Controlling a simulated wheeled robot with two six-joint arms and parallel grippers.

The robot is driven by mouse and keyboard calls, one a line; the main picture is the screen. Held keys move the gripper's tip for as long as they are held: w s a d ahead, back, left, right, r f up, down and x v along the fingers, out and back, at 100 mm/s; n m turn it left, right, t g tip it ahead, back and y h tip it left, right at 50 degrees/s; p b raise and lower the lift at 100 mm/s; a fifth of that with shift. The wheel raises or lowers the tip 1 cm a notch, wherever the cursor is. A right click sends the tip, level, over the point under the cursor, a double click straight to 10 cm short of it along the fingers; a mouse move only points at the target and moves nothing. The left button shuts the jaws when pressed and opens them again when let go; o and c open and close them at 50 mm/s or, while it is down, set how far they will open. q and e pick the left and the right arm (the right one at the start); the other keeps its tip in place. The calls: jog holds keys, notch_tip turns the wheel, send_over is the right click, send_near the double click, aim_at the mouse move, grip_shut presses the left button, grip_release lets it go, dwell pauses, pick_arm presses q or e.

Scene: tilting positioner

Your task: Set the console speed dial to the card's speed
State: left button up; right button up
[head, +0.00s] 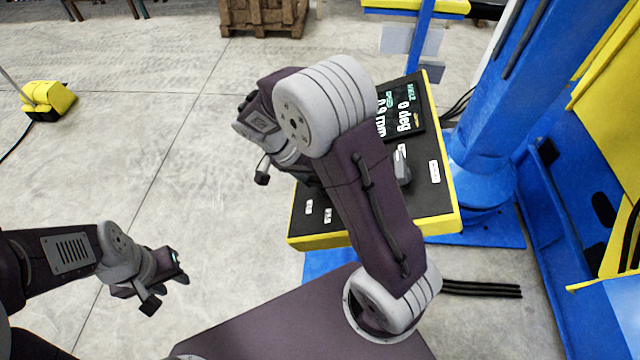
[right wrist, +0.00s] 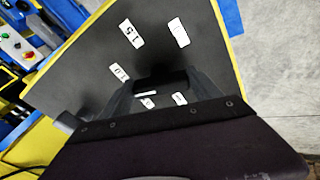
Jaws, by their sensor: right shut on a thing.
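The console (head: 440,205) has a black sloping top with a yellow edge. Its display (head: 400,108) appears to read 0 deg and 0.9 rpm. My right arm crosses over the console and hides its middle in the head view. In the right wrist view, my right gripper (right wrist: 158,88) is shut on the dark speed dial (right wrist: 160,80), with white scale labels around it, 15 (right wrist: 131,33) and 10 (right wrist: 119,71) among them. The dial's pointer cannot be made out. My left gripper (head: 176,268) hangs over the floor, away from the console; its jaw gap is unclear. No card is readable.
A grey knob or lever (head: 402,170) stands on the console's right part. A blue column (head: 500,110) rises right behind the console. A wooden pallet (head: 263,15) and a yellow pedal-like box (head: 48,99) are on the floor.

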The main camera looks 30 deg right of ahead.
jog(key=shift+m+b, duration=0.4)
jog(key=shift+m, duration=0.4)
jog(key=o, duration=1.4)
jog(key=shift+a, duration=0.1)
jog(key=v, duration=0.9)
jog(key=shift+w, duration=0.1)
